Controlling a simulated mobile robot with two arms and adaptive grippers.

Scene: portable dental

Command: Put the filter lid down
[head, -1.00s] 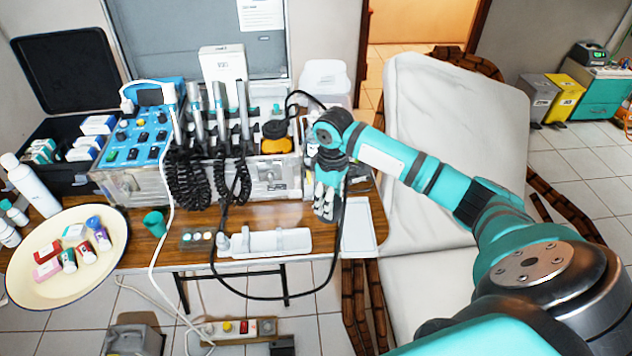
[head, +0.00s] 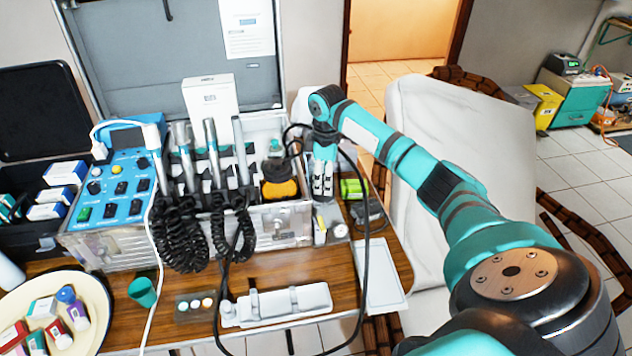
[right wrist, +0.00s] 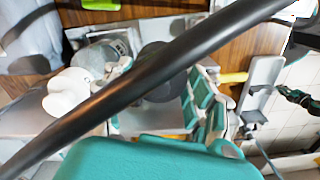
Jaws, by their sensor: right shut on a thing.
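My right gripper (head: 323,190) points down beside the right end of the open metal dental case. In the right wrist view it (right wrist: 155,88) is shut on a dark grey round piece, which looks like the filter lid (right wrist: 157,74). In the head view the fingers hide the lid, and I cannot tell whether it touches anything below. My left gripper is not in view.
A black hose (right wrist: 130,92) crosses close in front of the wrist camera. The dental case (head: 285,228) stands to the left of the gripper. A green item (head: 354,188) lies to its right. A white tray (head: 381,275) and a white holder (head: 276,304) lie at the table's front.

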